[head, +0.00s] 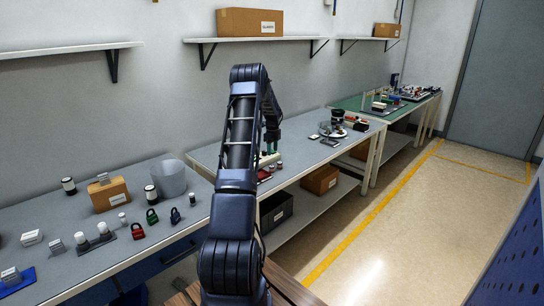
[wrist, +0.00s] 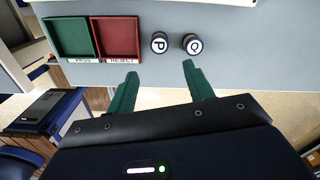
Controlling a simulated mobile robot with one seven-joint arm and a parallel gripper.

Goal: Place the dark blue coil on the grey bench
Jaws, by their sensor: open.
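My gripper (wrist: 160,70) is open, its two green fingers apart with nothing between them. A small dark blue looped piece (head: 175,216) stands on the near grey bench (head: 150,262). I cannot tell which of these is the coil.
Green (wrist: 68,36) and red (wrist: 117,37) trays marked PASS and REJECT sit beside the lettered pieces. The near bench holds a grey bin (head: 171,178), a cardboard box (head: 108,194) and red and green looped pieces. The floor at right (head: 400,220) is clear.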

